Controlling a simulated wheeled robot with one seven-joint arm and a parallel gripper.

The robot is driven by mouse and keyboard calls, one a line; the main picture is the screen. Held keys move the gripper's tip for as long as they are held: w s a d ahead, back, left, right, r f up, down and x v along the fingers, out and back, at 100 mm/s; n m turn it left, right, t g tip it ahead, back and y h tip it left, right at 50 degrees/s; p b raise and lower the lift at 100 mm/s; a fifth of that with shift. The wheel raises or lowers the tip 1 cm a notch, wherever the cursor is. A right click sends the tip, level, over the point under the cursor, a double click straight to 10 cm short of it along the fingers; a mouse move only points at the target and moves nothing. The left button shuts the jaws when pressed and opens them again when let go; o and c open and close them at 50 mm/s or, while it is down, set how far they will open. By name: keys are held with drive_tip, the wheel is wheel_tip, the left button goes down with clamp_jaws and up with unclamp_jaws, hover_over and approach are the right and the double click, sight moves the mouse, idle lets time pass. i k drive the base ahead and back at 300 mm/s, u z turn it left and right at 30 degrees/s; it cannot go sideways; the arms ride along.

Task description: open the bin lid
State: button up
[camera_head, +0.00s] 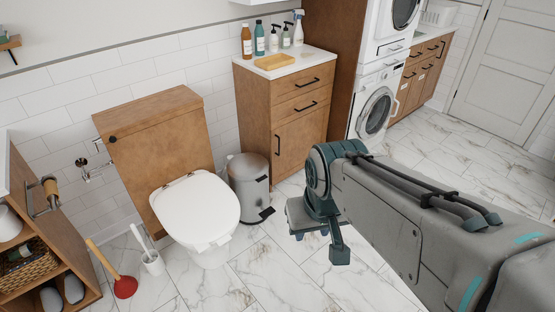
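The bin (249,188) is a grey metal pedal bin with a rounded lid (246,164). It stands on the floor between the toilet and the wooden cabinet. The lid looks shut. A dark pedal (266,212) sticks out at its base toward the front right. My gripper (325,253) is at the end of my grey and teal arm, to the right of the bin and apart from it. It points down over the floor. Its fingers are small and partly hidden by my wrist, so I cannot tell whether they are open.
The toilet (197,207), with its lid down, stands close left of the bin. The wooden cabinet (291,120) is behind and right of it. A toilet brush (152,262) and a red plunger (125,287) stand left of the toilet. The marble floor before the bin is clear.

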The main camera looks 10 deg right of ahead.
sight(249, 166)
drive_tip(key=k, duration=0.55)
drive_tip(key=z, duration=0.6)
drive_tip(key=i, duration=1.7)
drive_tip(key=u, duration=0.4)
